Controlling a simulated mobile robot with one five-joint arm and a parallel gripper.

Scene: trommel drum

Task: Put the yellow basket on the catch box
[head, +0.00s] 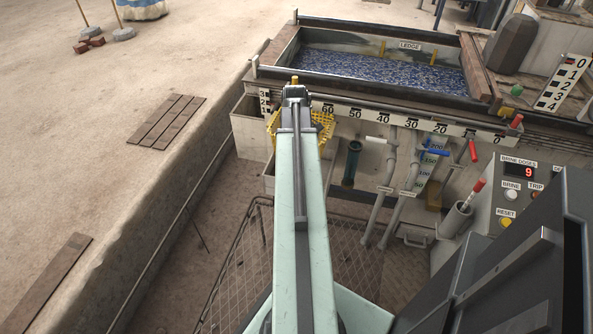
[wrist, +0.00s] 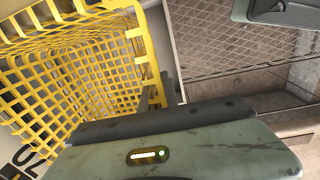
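The yellow basket (head: 325,121) is an open plastic grid basket at the far end of my arm, in front of the tank's near wall. My arm hides its middle. In the wrist view the basket (wrist: 70,75) fills the left side, seen into its open inside. My gripper (wrist: 160,92) has dark fingers at the basket's right edge, one on each side of its wall, and looks shut on it. A pale box (head: 248,132) with a 3-2-1 scale, perhaps the catch box, stands at the tank's left end, left of the basket.
A tank (head: 380,72) of blue bits lies behind, with a number strip (head: 400,120) along its front. Pipes and levers (head: 400,190) stand right of my arm, beside a control panel (head: 520,190). A wire mesh frame (head: 235,270) stands below. Open sandy floor lies left.

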